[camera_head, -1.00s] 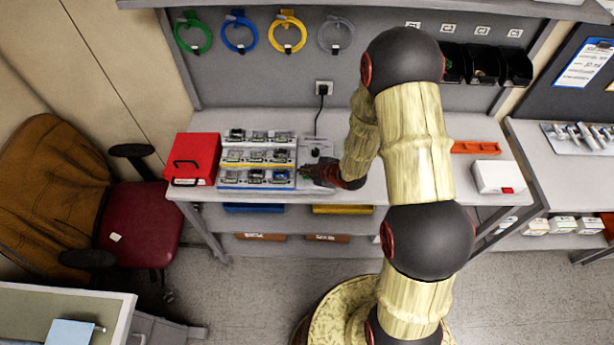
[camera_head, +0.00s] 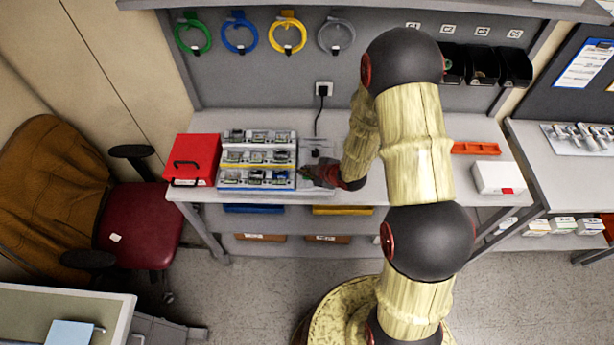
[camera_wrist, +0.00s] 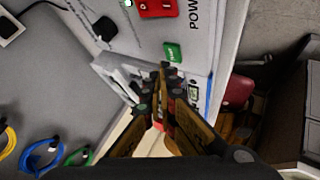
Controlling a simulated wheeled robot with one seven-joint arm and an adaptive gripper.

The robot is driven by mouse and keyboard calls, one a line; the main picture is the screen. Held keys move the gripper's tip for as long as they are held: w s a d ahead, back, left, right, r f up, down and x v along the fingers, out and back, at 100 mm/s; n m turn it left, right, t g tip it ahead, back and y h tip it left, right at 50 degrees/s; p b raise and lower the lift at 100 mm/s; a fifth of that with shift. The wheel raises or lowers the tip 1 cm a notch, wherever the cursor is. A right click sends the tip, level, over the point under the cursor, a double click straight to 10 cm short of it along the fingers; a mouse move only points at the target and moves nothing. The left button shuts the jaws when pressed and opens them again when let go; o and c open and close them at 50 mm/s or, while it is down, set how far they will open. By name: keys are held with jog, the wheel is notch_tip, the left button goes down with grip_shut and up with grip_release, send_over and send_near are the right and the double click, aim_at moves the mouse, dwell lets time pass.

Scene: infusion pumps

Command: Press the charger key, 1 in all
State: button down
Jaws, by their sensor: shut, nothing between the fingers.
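A light grey charger unit (camera_head: 318,152) sits on the bench right of the pump rack and is partly hidden by my arm. In the wrist view its face (camera_wrist: 207,28) carries a small green key (camera_wrist: 172,52) and a red switch (camera_wrist: 157,8) beside the letters "POW". My gripper (camera_wrist: 168,72) is shut and empty. Its fingertips are close to the green key, just below it in the wrist view; I cannot tell whether they touch it. In the head view my gripper (camera_head: 306,173) is over the charger's front left part.
A rack of several pumps (camera_head: 257,160) stands directly left of my gripper, with a red case (camera_head: 191,160) beyond it. A black cable (camera_head: 318,112) runs from the charger to a wall socket. The bench right of my arm holds an orange tray (camera_head: 475,147) and a white box (camera_head: 497,177).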

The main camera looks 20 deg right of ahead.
aim_at(306, 178)
jog(key=shift+f, duration=0.2)
jog(key=shift+f+b, duration=0.3)
jog(key=shift+b, duration=0.25)
jog(key=shift+f+b, duration=0.35)
jog(key=shift+b, duration=0.05)
dwell(0.4)
jog(key=shift+r, duration=0.1)
jog(key=shift+r+p, duration=0.5)
jog(key=shift+r, duration=0.25)
jog(key=shift+r, duration=0.1)
jog(key=shift+r+p, duration=1.7)
jog(key=shift+r, duration=0.75)
jog(key=shift+f, duration=0.1)
